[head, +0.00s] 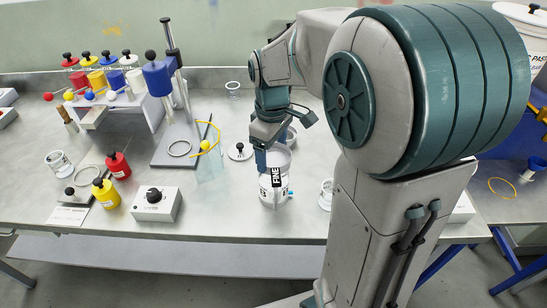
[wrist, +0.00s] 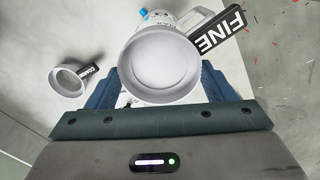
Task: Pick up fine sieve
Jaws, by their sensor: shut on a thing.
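The fine sieve (wrist: 163,62) is a pale round cup with a black tag reading FINE. In the wrist view it sits between the two blue fingers of my gripper (wrist: 160,90), which is shut on it. In the head view my gripper (head: 267,150) points down at the sieve (head: 280,157), and the tag hangs at its front. A clear jug (head: 272,197) with a blue spout is directly below. I cannot tell whether the sieve touches the jug. The coarse sieve (wrist: 70,80), with a black tag, lies apart to the left in the wrist view.
A grey control box (head: 156,203) and red and yellow bottles stand at front left. My arm hides much of the right side of the bench.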

